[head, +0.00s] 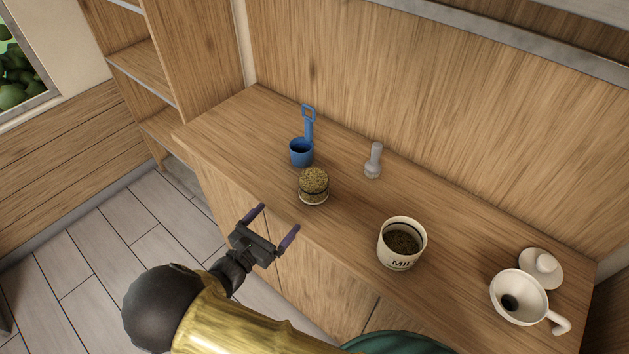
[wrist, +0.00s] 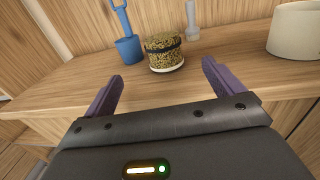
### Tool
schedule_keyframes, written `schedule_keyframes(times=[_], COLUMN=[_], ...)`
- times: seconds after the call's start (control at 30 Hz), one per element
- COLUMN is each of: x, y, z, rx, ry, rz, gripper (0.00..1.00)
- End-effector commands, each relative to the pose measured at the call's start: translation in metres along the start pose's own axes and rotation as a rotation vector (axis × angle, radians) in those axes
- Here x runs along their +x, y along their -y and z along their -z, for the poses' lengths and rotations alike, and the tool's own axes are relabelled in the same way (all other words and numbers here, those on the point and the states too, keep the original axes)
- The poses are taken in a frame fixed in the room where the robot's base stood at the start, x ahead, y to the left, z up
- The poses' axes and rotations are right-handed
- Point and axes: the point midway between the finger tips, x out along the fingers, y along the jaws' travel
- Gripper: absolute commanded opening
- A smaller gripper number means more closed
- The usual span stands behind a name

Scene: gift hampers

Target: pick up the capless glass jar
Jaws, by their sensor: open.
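The glass jar (head: 313,184) has no cap and looks filled with coarse yellow-brown grains. It has a dark band and a pale base, and it stands upright near the counter's front edge. In the wrist view the jar (wrist: 164,51) shows beyond and between my fingertips. My gripper (head: 278,219) is open and empty, with its two purple fingers spread just in front of the counter edge. It is apart from the jar. The wrist view also shows the open gripper (wrist: 162,74).
On the wooden counter (head: 345,214), a blue scoop (head: 301,153) stands behind the jar and a grey pestle-like object (head: 374,161) behind right. A white labelled canister (head: 399,258) stands to the right.

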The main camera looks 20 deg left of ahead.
Motion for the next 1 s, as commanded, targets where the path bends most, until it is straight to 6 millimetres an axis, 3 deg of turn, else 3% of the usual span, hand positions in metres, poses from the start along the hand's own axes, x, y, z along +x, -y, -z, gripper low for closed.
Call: schedule_keyframes(times=[0.27, 0.8, 1.0], x=[0.011, 0.101, 0.121], y=[0.002, 0.002, 0.001], z=[-0.001, -0.002, 0.0], rx=[0.0, 0.001, 0.002], ry=[-0.003, -0.003, -0.005], rz=[0.007, 0.005, 0.002], gripper=[0.93, 0.93, 0.93])
